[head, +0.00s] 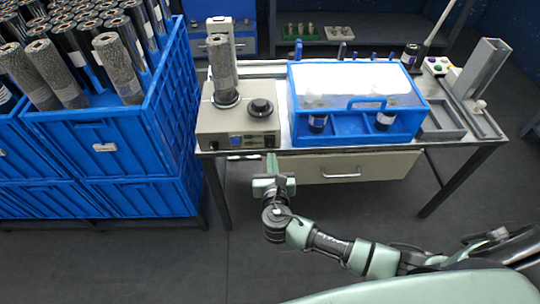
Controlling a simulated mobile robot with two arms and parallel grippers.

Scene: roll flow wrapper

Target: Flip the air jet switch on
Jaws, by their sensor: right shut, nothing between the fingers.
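A beige machine (207,125) stands at the left end of the table, with a grey speckled roll (221,65) upright on it and a black knob (261,107) on top. Its front panel (250,142) carries small dark and blue controls. Which of them is the air jet switch, and how it is set, is too small to tell. My right gripper (271,160) is shut and empty, just below and in front of the panel's right part, fingers pointing toward the machine. I cannot tell whether it touches. My left gripper is out of view.
A blue box with a clear top (345,142) stands right of the machine. A drawer with a handle (385,167) is under the tabletop, near my gripper. Blue crates (100,150) of rolls stand at left. A grey channel and tray (483,70) are at right.

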